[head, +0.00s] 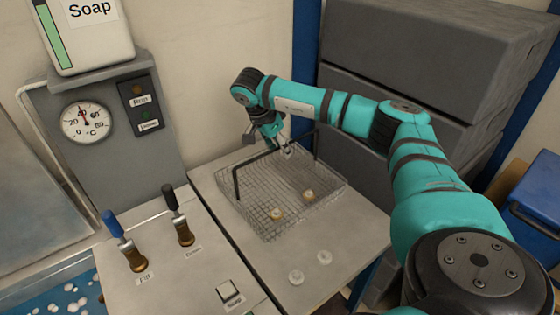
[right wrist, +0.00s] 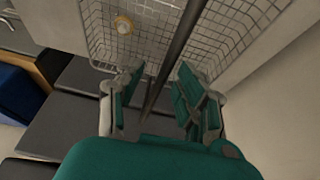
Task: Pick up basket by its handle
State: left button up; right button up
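A wire basket (head: 256,203) sits on the light bench top, with a few small yellowish round parts (head: 308,196) inside. Its black handle (head: 254,159) stands up as an arch over it. My right gripper (head: 280,146) is at the far part of the handle bar. In the right wrist view my right gripper (right wrist: 160,72) is open, and the dark handle bar (right wrist: 182,40) runs between its fingers, with gaps visible. The basket's mesh (right wrist: 240,25) lies beyond. My left gripper is in neither view.
Two pale round pieces (head: 296,277) lie on the bench in front of the basket. A control panel with levers (head: 185,233) stands to the left. Stacked grey boxes (head: 400,60) rise behind my right arm, and a blue bin (head: 535,195) is at the right.

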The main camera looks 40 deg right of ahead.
jog(key=shift+d+f, duration=0.1)
jog(key=shift+f, duration=0.05)
grip_shut()
